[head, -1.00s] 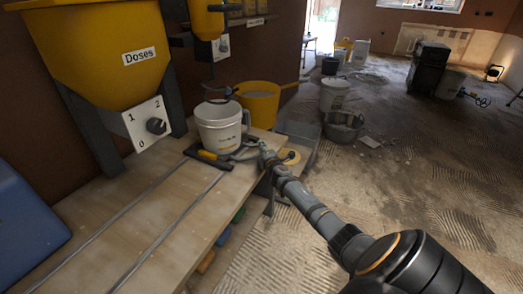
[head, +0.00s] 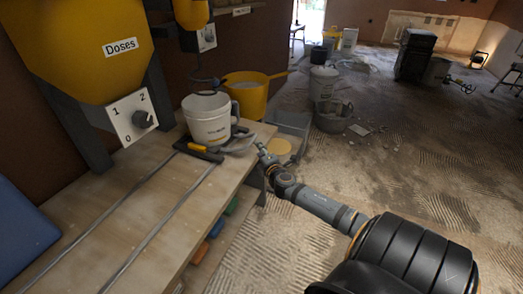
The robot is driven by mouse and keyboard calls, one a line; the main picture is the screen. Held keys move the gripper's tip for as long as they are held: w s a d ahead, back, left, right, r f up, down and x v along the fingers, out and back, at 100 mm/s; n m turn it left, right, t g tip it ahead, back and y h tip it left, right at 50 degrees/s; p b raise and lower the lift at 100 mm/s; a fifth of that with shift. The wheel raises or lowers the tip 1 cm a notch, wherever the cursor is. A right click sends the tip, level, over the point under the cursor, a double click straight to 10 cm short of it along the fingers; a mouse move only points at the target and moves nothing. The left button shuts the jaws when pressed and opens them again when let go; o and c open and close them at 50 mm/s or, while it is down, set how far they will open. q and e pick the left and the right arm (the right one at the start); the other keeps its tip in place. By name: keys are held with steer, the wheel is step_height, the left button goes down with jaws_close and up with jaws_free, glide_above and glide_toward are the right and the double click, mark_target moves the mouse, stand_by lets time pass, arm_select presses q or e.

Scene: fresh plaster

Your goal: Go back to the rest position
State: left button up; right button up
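My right arm comes in from the lower right, and its gripper (head: 242,143) is at the far end of the workbench (head: 135,215), just right of a white bucket (head: 208,121). The gripper is small and partly lost against the grey shapes beside the bucket, so I cannot tell whether its fingers are open or whether it touches the bucket. My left gripper is out of view.
A yellow hopper marked "Doses" (head: 75,50) with a dial plate (head: 134,118) stands over the bench. A blue object (head: 22,232) is at the left edge. Behind are a yellow tub (head: 250,92) and more buckets (head: 322,85). The ridged floor to the right is largely open.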

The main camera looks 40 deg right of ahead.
steer(key=shift+s+a+r, duration=0.1)
steer(key=shift+s+a, duration=0.25)
steer(key=shift+s, duration=0.3)
